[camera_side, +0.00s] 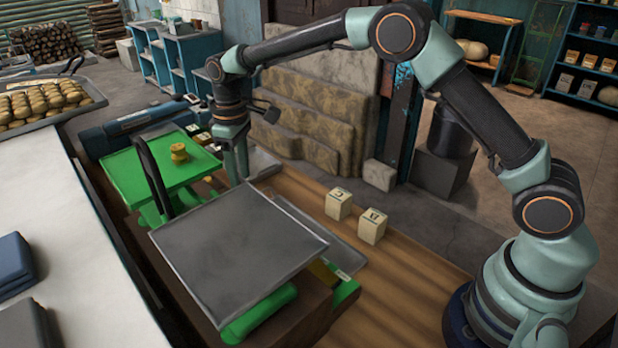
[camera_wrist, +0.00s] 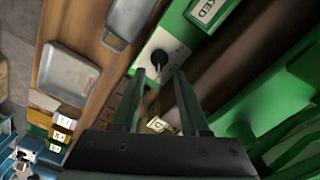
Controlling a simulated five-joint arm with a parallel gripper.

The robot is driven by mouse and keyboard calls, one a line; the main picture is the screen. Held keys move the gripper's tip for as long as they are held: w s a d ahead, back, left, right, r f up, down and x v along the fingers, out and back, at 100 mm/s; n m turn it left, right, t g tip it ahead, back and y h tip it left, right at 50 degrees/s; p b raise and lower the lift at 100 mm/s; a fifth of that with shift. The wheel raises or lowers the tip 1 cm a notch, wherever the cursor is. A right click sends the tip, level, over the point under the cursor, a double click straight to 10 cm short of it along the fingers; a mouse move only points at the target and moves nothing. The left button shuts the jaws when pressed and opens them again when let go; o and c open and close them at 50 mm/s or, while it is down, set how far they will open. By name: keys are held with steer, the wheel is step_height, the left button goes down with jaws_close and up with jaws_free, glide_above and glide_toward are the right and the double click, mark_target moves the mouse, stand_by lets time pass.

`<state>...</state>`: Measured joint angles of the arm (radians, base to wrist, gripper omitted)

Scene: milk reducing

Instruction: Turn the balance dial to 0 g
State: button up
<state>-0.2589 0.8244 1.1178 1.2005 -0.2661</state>
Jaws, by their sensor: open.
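The balance has a green platform (camera_side: 135,168) on the left and a wide grey pan (camera_side: 235,245) at the front in the side view. A small yellow weight (camera_side: 179,153) stands on the green platform. In the wrist view a dark round dial (camera_wrist: 158,58) sits on a pale plate on the balance's green body. My gripper (camera_wrist: 162,74) is open, its two fingers apart and pointing toward the dial, which shows just past and between the tips. Contact cannot be told. In the side view my gripper (camera_side: 236,165) points down behind the grey pan, and the dial is hidden there.
Two lettered blocks, C (camera_side: 339,203) and B (camera_side: 372,226), stand on the wooden table right of the balance. A grey tray (camera_wrist: 68,75) and several small blocks lie left in the wrist view. A tray of rolls (camera_side: 45,103) is far left.

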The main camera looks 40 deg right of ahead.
step_height(320, 180, down, 7)
steer(key=shift+r, duration=0.2)
jaws_close()
